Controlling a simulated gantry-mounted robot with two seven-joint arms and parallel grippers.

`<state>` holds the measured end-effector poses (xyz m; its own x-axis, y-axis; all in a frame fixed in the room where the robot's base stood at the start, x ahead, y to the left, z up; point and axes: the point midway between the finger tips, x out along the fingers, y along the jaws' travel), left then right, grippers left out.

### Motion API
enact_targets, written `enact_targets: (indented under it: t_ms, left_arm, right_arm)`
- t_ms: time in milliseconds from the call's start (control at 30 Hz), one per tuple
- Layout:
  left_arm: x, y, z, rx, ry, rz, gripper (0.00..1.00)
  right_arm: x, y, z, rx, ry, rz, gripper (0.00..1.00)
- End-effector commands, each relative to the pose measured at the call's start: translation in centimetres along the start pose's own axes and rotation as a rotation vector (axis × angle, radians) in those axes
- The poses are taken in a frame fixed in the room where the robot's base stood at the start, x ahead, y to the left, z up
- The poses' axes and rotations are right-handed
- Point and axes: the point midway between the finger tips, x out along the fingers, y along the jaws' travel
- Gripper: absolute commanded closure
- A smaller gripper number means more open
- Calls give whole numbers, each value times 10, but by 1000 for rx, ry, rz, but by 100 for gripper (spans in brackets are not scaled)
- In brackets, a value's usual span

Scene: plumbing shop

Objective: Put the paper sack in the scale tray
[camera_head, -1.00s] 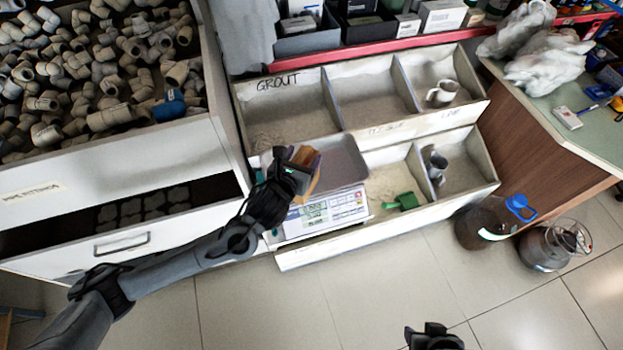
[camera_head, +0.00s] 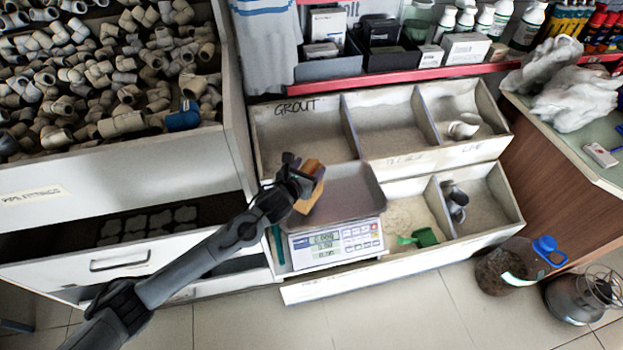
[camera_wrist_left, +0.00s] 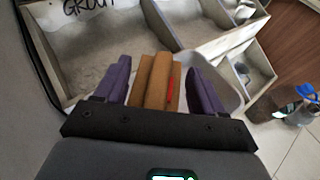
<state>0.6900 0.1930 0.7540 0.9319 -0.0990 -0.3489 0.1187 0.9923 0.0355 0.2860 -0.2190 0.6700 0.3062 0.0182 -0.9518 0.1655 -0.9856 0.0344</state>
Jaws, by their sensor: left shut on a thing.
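The paper sack (camera_head: 309,188) is a small brown packet held in my left gripper (camera_head: 303,180). In the left wrist view the sack (camera_wrist_left: 155,82) sits between the purple fingers of the left gripper (camera_wrist_left: 158,85). The scale tray (camera_head: 352,195) is a shallow grey metal pan on top of a white digital scale (camera_head: 335,243). In the head view the sack overlaps the tray's left part; its height above the tray cannot be told. The tray's rim (camera_wrist_left: 232,98) shows behind the sack in the left wrist view. My right gripper is out of view.
Grout bins (camera_head: 305,135) stand behind the scale. A green scoop (camera_head: 424,237) lies in the bin to its right. A drawer unit with pipe fittings (camera_head: 100,85) stands at left. A jug with a blue handle (camera_head: 510,265) stands on the floor at right.

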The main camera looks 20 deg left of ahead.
Motion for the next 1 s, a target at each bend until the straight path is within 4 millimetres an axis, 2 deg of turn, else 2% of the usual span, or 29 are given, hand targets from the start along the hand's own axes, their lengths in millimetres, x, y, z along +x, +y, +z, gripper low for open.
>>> enact_targets:
  t_ms: [100, 333, 700, 1000]
  left_arm:
    - [9, 6, 2, -4, -11, 0, 100]
    - [14, 9, -1, -3, -10, -2, 100]
    - [26, 8, -35, -5, -10, -1, 100]
    - [27, 8, -36, -3, -11, -1, 100]
  right_arm:
    - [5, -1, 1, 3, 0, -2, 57]
    - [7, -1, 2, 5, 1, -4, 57]
    - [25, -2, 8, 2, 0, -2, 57]
    - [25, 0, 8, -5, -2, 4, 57]
